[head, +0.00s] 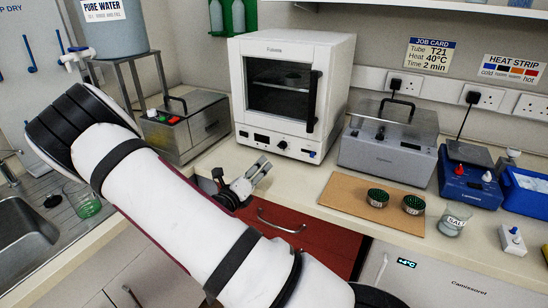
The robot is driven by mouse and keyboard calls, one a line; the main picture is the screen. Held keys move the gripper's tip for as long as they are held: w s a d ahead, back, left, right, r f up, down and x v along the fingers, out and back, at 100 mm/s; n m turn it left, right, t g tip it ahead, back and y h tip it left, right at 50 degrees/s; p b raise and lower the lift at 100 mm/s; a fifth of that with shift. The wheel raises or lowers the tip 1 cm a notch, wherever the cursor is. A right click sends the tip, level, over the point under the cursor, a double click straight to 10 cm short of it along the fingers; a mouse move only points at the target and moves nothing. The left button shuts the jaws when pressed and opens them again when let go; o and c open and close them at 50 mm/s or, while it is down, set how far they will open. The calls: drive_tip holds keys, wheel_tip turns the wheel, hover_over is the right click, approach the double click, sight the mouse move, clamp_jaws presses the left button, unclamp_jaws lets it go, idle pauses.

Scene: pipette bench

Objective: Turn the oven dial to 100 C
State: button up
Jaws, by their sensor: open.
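The oven (291,97) is a white box with a dark window and a black vertical door handle, standing at the back of the bench. Its door is closed. The oven dial (282,145) is a small knob on the front panel below the window; its setting is too small to read. My gripper (265,167) is open and empty, in front of and below the oven's left part, apart from the dial. My white arm reaches across the lower left foreground.
A metal bath (187,124) stands left of the oven, and a grey bath (388,146) stands right of it. A brown board (345,198) holds two dark green round racks. A salt beaker (454,220) and a blue hotplate device (466,185) stand further right. A sink (22,240) is at left.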

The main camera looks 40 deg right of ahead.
sight(282, 146)
drive_tip(key=n, duration=0.2)
drive_tip(key=shift+s+f+n+b, duration=0.2)
drive_tip(key=shift+s+n+b, duration=0.1)
drive_tip(key=shift+s+b, duration=0.1)
drive_tip(key=shift+s, duration=0.1)
drive_tip(key=shift+d+n, duration=0.2)
drive_tip(key=shift+n, duration=0.1)
drive_tip(key=x, duration=1.3)
drive_tip(key=shift+d, duration=0.1)
clamp_jaws()
